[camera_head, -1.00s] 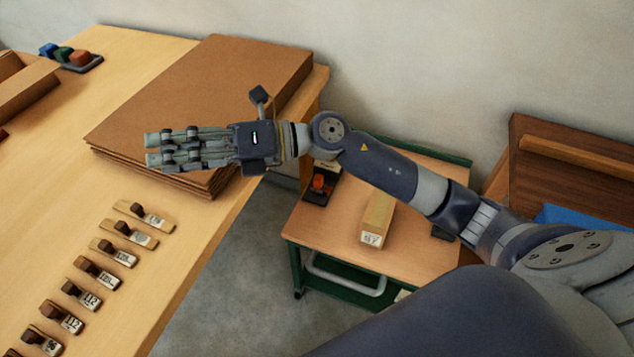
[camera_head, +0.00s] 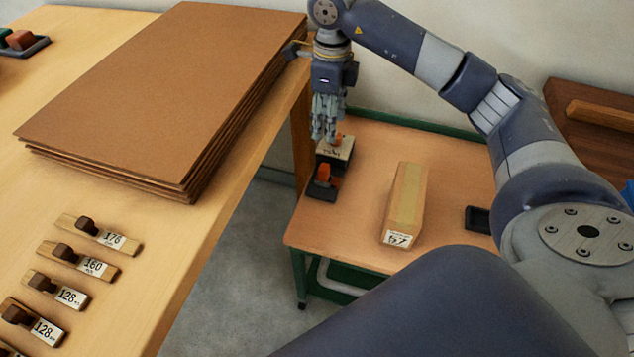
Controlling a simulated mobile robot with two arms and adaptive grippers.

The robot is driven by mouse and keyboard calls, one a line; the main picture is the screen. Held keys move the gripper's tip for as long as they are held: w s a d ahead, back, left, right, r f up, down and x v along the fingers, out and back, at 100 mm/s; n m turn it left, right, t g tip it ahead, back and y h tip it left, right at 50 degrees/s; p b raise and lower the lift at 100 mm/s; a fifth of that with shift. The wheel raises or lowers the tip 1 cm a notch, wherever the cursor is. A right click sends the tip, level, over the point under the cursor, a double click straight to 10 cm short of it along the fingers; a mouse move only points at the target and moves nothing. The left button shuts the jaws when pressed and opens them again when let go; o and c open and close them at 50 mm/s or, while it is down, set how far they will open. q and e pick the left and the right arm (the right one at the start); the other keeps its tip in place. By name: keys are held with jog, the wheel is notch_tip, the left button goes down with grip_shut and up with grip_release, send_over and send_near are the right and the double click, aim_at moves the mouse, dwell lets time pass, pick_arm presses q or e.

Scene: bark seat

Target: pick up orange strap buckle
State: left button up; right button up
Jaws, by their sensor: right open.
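A small orange piece (camera_head: 324,172), which looks like a strap buckle, sits on a black holder (camera_head: 322,190) at the left side of the cart top. A second small orange piece (camera_head: 338,140) shows behind it, beside a pale labelled block (camera_head: 336,153) and partly covered by my fingers. I cannot tell which is the buckle. My right gripper (camera_head: 325,138) points down above the labelled block, just behind the front orange piece. Its fingers are open but look close together from here. Whether they touch anything is unclear. My left gripper is not in view.
The wooden cart top (camera_head: 352,225) also holds a long box marked 57 (camera_head: 405,203) and a black tray (camera_head: 478,219). A stack of brown boards (camera_head: 165,85) lies on the workbench left of the gripper. Several numbered wooden tools (camera_head: 100,232) lie in front of it.

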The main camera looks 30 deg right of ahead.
notch_tip(320, 180, down, 6)
jog(key=b, duration=0.6)
send_over(324, 166)
jog(key=s, duration=0.1)
notch_tip(324, 166, down, 6)
jog(key=shift+a+f, duration=0.1)
jog(key=shift+f, duration=0.05)
jog(key=shift+w+f, duration=0.25)
jog(key=shift+f, duration=1.1)
jog(key=shift+w+f, duration=0.2)
jog(key=shift+f, duration=1.1)
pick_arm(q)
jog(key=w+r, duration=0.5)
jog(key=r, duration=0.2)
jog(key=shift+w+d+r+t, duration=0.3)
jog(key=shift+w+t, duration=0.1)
pick_arm(e)
grip_shut()
